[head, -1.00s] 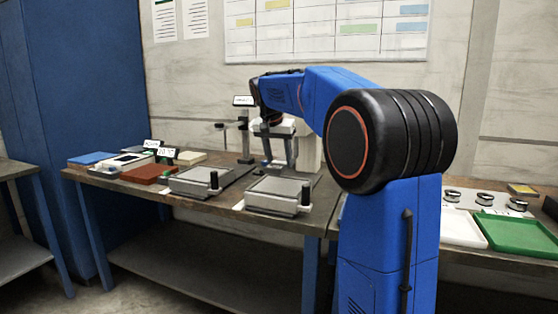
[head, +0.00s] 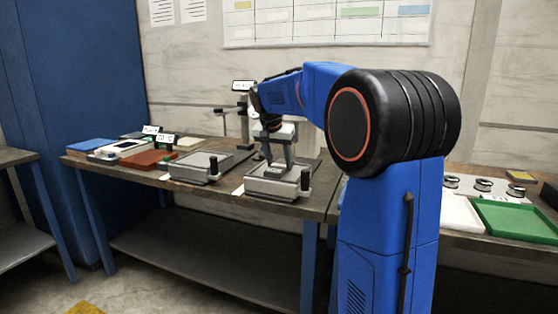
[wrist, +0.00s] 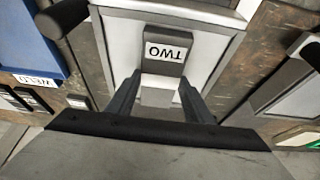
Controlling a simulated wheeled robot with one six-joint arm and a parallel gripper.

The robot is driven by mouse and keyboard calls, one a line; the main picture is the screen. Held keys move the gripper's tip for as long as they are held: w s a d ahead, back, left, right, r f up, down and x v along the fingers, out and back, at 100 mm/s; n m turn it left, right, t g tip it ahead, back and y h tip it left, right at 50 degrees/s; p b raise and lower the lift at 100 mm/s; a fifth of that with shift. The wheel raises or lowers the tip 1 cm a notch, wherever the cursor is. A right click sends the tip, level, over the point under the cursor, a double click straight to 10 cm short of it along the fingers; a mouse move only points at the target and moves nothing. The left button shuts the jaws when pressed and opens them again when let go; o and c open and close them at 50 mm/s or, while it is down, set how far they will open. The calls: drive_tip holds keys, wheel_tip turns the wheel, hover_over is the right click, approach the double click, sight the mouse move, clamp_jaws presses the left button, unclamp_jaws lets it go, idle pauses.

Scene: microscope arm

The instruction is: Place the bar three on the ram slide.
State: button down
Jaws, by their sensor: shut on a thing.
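My gripper (wrist: 159,84) is shut on a small grey bar (wrist: 166,68) with a white label reading TWO, upside down in the wrist view. No bar marked three is readable. A paler part shows between the fingers below the label. In the head view my gripper (head: 275,158) is low over the right-hand grey slide (head: 262,188), which has a black upright knob at its right corner. Its pale plate (wrist: 118,45) lies under the bar in the wrist view. I cannot tell whether the bar touches it, nor which slide is the ram slide.
A second grey slide (head: 190,172) with a black knob stands to the left. Further left are a brown block (head: 148,159), a blue block (head: 92,145) and small signs. A white tray (head: 459,216) and a green tray (head: 512,218) are at the right. A grey stand rises behind my gripper.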

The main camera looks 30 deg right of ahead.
drive_tip(key=c, duration=0.9)
unclamp_jaws()
drive_tip(key=shift+f, duration=0.1)
drive_tip(key=v, duration=1.2)
drive_tip(key=s+a+f+n+t+y, duration=0.1)
drive_tip(key=s+a+f+n, duration=0.3)
drive_tip(key=s, duration=0.6)
drive_tip(key=s+a+f+n+y, duration=0.1)
drive_tip(key=s+a+f+n, duration=0.1)
drive_tip(key=s+a+f, duration=0.55)
drive_tip(key=s+a+f+n+t+y, duration=0.1)
drive_tip(key=s+a+f+n, duration=0.2)
drive_tip(key=s+f, duration=1.2)
drive_tip(key=s+n, duration=0.1)
drive_tip(key=s, duration=0.3)
drive_tip(key=shift+s+a+f+y, duration=0.2)
drive_tip(key=shift+f+y, duration=0.05)
drive_tip(key=shift+y, duration=0.05)
